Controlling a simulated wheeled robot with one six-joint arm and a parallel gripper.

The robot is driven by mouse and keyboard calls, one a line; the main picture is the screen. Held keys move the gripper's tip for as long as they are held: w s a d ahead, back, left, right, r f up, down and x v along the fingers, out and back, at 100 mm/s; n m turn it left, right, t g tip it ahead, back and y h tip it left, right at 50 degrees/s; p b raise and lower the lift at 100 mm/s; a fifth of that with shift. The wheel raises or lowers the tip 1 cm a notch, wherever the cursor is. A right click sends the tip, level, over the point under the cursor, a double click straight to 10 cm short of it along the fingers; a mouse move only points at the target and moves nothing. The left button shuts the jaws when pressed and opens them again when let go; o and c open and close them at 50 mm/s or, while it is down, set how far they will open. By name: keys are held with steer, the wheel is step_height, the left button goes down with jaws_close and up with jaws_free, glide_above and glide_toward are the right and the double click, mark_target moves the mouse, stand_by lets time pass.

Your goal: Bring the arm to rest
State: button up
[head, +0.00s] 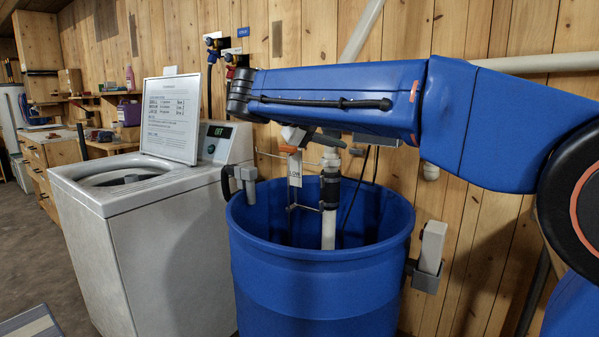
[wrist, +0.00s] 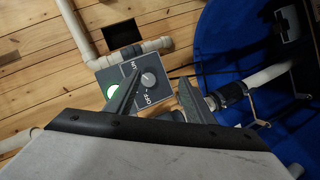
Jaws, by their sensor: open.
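My gripper (wrist: 159,76) shows in the wrist view with its two dark fingers spread apart and nothing between them. Beyond the fingers is a grey control box (wrist: 127,76) with a round knob (wrist: 149,79), an OFF label and a lit green button (wrist: 113,92). The left finger overlaps the box in the picture; I cannot tell whether it touches. In the head view my blue arm (head: 330,92) reaches leftward over a blue barrel (head: 318,285). I cannot make out the gripper clearly there.
A white washing machine (head: 160,262) with a framed sign (head: 170,118) stands left of the barrel. A white pipe (head: 329,225) stands in the barrel. A holder with a white block (head: 431,250) hangs on its right side. A plank wall (head: 470,240) is close behind.

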steer(key=s+d+f+g+y, duration=0.3)
steer(key=s+d+f+y, duration=0.2)
steer(key=s+d+f, duration=1.2)
steer(key=s+f+m+y, duration=0.1)
steer(key=s+f+y, duration=0.2)
steer(key=s+f, duration=0.5)
steer(key=s+f+y, duration=0.3)
steer(key=s+f, duration=0.5)
steer(key=f, duration=0.4)
steer(key=shift+s+a+f+m+y, duration=0.2)
steer(key=shift+a+f+m+y, duration=0.15)
steer(key=shift+a+m+y, duration=0.1)
